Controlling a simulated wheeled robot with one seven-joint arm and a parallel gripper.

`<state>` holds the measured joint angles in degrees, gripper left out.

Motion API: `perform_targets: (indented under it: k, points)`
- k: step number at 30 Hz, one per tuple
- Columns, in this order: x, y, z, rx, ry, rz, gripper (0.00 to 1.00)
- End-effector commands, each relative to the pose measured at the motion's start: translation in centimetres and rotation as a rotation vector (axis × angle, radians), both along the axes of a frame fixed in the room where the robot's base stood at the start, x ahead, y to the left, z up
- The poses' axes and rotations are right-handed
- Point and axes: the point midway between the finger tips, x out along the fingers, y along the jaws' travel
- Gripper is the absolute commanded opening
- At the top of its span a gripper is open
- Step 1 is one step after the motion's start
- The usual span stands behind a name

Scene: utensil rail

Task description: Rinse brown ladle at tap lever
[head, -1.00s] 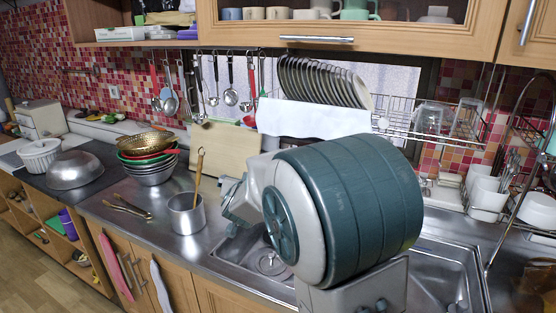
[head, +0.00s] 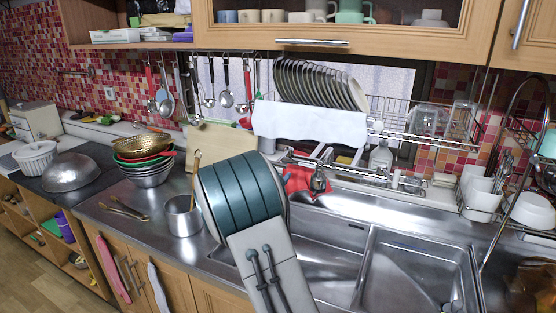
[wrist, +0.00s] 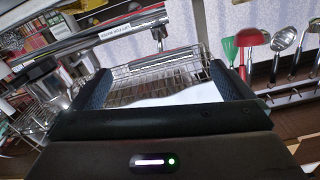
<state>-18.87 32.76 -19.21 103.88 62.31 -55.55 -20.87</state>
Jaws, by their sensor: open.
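A brown handle (head: 195,170), which looks like the brown ladle's, leans upright in a grey metal pot (head: 183,217) on the counter left of the sink; its bowl is hidden inside the pot. A chrome tap (head: 350,172) runs along the wall behind the sink; I cannot tell which part is its lever. In the wrist view my gripper (wrist: 163,82) is open, with nothing between its fingers, facing the wire rack and a white cloth. In the head view it is hidden behind my arm.
The sink (head: 410,270) is empty on its right side. A dish rack (head: 420,125) with plates hangs above it. Utensils (head: 228,90) hang on the rail. Stacked bowls and colanders (head: 148,160) stand left of the pot. A red cloth (head: 296,182) lies by the tap.

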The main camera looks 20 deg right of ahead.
Motion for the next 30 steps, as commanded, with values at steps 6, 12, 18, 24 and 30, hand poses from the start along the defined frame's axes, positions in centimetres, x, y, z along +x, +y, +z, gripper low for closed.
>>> perform_targets:
  k: [6, 12, 18, 24, 30]
  points:
    - [3.2, -3.2, 0.1, -0.001, 0.001, -0.001, 1.00]
    - [4.9, -4.9, 0.1, 0.000, 0.000, 0.002, 1.00]
    - [5.4, -5.4, 0.0, 0.000, 0.000, 0.002, 1.00]
    - [5.4, -5.4, 0.0, 0.000, 0.000, 0.002, 1.00]
    - [5.4, -5.4, 0.0, 0.001, 0.001, 0.002, 0.46]
